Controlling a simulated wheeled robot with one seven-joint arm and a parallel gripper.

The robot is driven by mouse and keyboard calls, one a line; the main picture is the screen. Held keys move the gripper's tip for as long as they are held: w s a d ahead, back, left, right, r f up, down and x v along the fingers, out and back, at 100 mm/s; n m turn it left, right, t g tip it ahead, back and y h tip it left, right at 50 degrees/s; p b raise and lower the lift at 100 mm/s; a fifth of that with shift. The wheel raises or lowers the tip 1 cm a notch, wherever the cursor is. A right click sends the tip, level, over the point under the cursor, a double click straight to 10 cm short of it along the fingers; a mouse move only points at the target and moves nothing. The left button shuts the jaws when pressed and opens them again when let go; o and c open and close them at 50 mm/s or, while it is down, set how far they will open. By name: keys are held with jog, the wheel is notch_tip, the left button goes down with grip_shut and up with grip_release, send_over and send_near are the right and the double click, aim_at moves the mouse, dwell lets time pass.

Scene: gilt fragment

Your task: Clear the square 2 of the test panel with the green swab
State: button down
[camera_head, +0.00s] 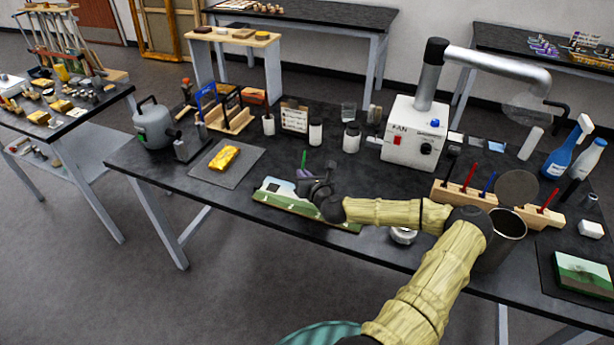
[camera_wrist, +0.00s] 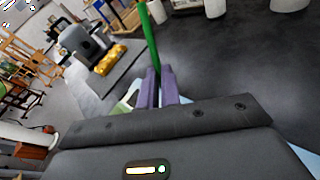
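The test panel (camera_head: 272,199) lies on the dark table, a flat piece painted green and pale blue. My forearm and gripper hide its middle and right part, and I cannot make out square 2. My gripper (camera_head: 305,174) is over the panel, shut on the green swab (camera_head: 304,158), whose stick points up from the fingers. In the wrist view the green swab (camera_wrist: 150,38) stands between the two purple fingers (camera_wrist: 158,90). The swab's lower tip is hidden, so I cannot tell whether it touches the panel.
A gold fragment (camera_head: 224,158) lies on a grey mat to the left. Wooden swab holders (camera_head: 462,196) with red and blue swabs, a dark container (camera_head: 505,235) and a small painting (camera_head: 582,272) are to the right. The fan box (camera_head: 412,135) and jars (camera_head: 351,138) stand behind.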

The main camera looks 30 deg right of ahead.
jog(key=shift+w+a, duration=0.5)
jog(key=shift+w, duration=0.1)
jog(key=shift+s+d, duration=0.85)
jog(key=shift+s, duration=0.2)
jog(key=shift+w+a, duration=0.1)
jog(key=shift+w, duration=0.05)
jog(key=shift+w+a, duration=0.75)
jog(key=shift+w, duration=0.2)
jog(key=shift+s+d, duration=0.1)
jog(key=shift+s, duration=0.05)
jog(key=shift+s+d, duration=0.75)
jog(key=shift+s, duration=0.2)
